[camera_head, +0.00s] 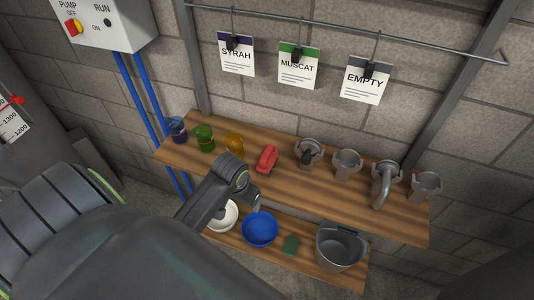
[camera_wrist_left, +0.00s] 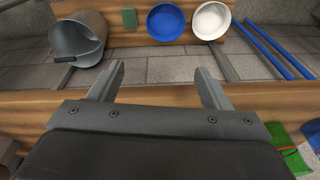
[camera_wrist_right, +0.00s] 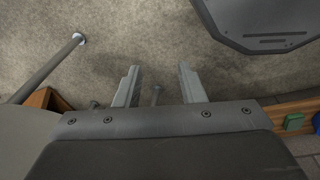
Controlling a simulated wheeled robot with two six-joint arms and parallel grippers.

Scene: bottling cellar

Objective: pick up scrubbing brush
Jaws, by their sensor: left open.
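The likely scrubbing brush is a small red block with a raised grip (camera_head: 267,158), lying near the middle of the upper wooden shelf (camera_head: 310,190). My left gripper (camera_head: 256,203) is in front of it, slightly left and apart from it, over the shelf's front edge. Its fingers also show in the left wrist view (camera_wrist_left: 160,85), spread with nothing between them. The brush does not show in that view. My right gripper (camera_wrist_right: 158,85) is open and empty above the floor, outside the head view.
The lower shelf holds a white bowl, a blue bowl (camera_head: 260,229), a green pad (camera_head: 290,245) and a bucket (camera_head: 340,249). Cards (camera_head: 298,66) hang above.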

